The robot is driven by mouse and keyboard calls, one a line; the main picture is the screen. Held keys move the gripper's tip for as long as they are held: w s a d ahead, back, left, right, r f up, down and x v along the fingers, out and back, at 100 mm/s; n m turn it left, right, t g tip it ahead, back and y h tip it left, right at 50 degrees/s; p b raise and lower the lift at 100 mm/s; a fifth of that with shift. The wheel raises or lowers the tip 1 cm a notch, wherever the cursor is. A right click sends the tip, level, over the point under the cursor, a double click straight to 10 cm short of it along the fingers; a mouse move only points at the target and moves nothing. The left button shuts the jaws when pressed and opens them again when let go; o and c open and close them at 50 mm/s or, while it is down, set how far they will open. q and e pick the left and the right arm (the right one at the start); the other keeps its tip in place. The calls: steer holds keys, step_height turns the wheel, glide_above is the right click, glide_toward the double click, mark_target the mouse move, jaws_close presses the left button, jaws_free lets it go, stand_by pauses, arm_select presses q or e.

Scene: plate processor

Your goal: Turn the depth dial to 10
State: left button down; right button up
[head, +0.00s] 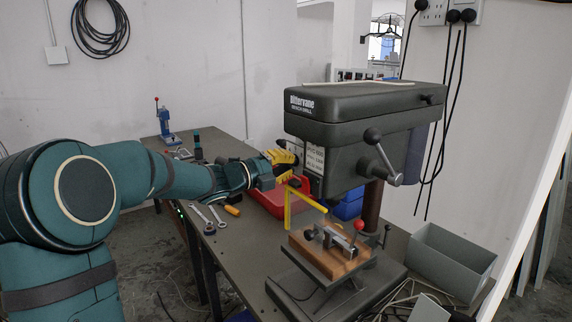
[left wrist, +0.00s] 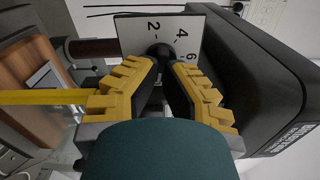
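The drill press (head: 365,130) stands on the workbench, with a white plate on the side of its head. In the left wrist view, the depth dial (left wrist: 160,50) is a dark knob on the white scale plate (left wrist: 133,35), where 2, 4 and 6 show. The 10 and any pointer are hidden or out of frame. My left gripper (head: 284,162) reaches the drill head from the left. In the left wrist view its yellow-backed fingers (left wrist: 161,68) converge on the knob from both sides and appear closed on it. My right gripper is not in view.
A clear guard with a yellow edge (head: 288,208) stands close below my left gripper. A wooden block (head: 330,255) sits on the drill table. A red bin (head: 268,198) and blue bins (head: 348,208) are behind. Wrenches (head: 208,222) lie on the workbench (head: 232,262). A grey box (head: 450,262) is at right.

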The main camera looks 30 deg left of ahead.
arm_select(q)
steer(key=shift+r, duration=0.15)
steer(key=c, duration=1)
jaws_free()
steer(key=shift+w, duration=0.1)
steer(key=shift+c, duration=0.2)
steer(key=shift+f, duration=0.25)
